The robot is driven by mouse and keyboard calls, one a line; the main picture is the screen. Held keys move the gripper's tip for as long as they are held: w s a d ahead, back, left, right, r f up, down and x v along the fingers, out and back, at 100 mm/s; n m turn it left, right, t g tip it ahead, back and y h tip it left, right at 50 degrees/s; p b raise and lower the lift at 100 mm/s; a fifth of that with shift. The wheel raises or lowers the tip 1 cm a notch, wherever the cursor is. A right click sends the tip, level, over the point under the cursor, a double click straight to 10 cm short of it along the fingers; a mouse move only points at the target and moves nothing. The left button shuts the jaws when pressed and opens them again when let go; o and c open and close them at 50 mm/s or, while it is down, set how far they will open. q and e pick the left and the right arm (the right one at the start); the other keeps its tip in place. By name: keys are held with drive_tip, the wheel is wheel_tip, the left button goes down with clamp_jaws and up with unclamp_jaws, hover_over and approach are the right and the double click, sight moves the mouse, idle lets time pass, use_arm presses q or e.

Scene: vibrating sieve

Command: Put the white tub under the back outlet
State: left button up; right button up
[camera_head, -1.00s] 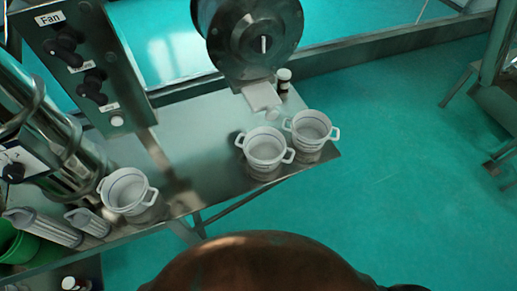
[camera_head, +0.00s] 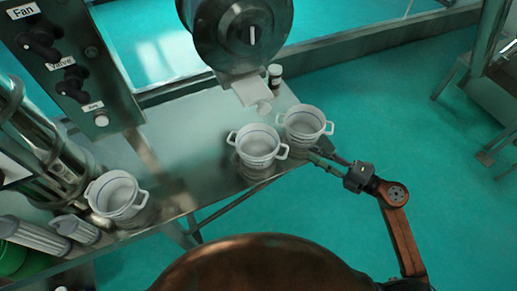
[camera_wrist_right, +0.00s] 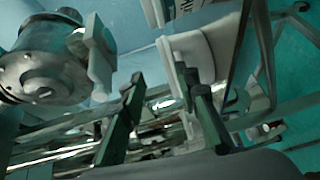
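Three white two-handled tubs stand on the metal table. One tub (camera_head: 305,122) is at the table's right end, a second tub (camera_head: 257,144) is just left of it, and a third tub (camera_head: 117,194) is at the left. The round metal sieve (camera_head: 240,32) has a pale outlet spout (camera_head: 252,88) above the table, behind the middle tub; I cannot tell whether it is the back outlet. My right gripper (camera_head: 318,159) is open beside the right-end tub, low at the table's edge. In the wrist view its fingers (camera_wrist_right: 160,105) are apart, with a white tub surface (camera_wrist_right: 188,52) beyond them. My left gripper is out of view.
A control panel (camera_head: 68,60) with knobs and metal cylinders (camera_head: 45,150) fill the left. The table (camera_head: 190,130) is bare between the left and middle tubs.

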drive_tip(key=a+f, duration=0.1)
drive_tip(key=a, duration=0.1)
drive_tip(key=w+a+f+n+g, duration=0.1)
drive_tip(key=a, duration=0.2)
drive_tip(key=w+a+f+n+g, duration=0.1)
drive_tip(key=a, duration=0.2)
drive_tip(key=shift+f+p, duration=0.2)
drive_tip(key=shift+p, duration=0.1)
drive_tip(key=shift+c, duration=0.7)
clamp_jaws()
